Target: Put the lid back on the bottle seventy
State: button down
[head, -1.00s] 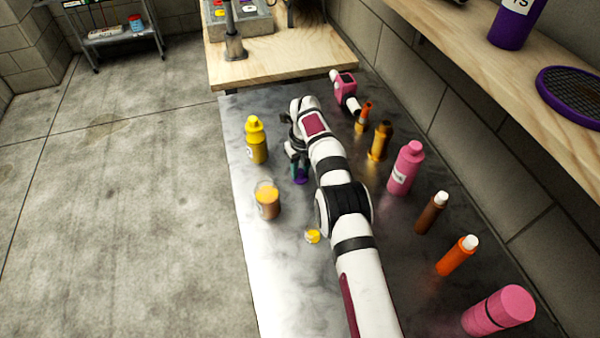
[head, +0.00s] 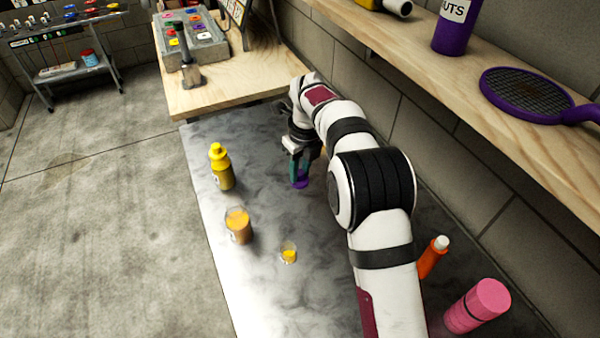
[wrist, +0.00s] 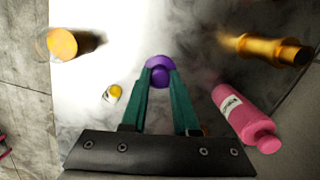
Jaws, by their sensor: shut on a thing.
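My gripper (head: 300,178) has teal fingers shut on a purple lid-like piece (head: 301,184), which also shows between the fingertips in the wrist view (wrist: 158,70). It appears to be held above the grey table; the exact gap is unclear. A yellow bottle with a label (head: 221,168) stands left of my gripper. No label reading seventy can be made out, so I cannot tell which bottle it is.
A clear jar with orange contents (head: 238,226) and a small yellow jar (head: 289,253) stand in front of my gripper. A gold bottle (wrist: 262,47) is at right. An orange bottle (head: 432,258) and pink cylinder (head: 477,306) stand near the wall. A shelf (head: 420,75) overhangs the right.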

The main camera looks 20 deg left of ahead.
jog(key=s+a+r+n, duration=0.1)
jog(key=s+a+r, duration=0.6)
jog(key=s+a, duration=0.5)
jog(key=shift+s+d+f, duration=0.15)
jog(key=shift+d+f, duration=0.1)
jog(key=shift+f, duration=0.85)
jog(key=shift+s+d+f, duration=0.2)
jog(key=shift+f, duration=0.85)
jog(key=shift+s+d+f, duration=0.15)
jog(key=shift+d+f, duration=0.1)
jog(key=shift+f, duration=0.85)
jog(key=shift+f, duration=0.15)
jog(key=shift+c, duration=0.6)
grip_release()
notch_tip(320, 180, up, 7)
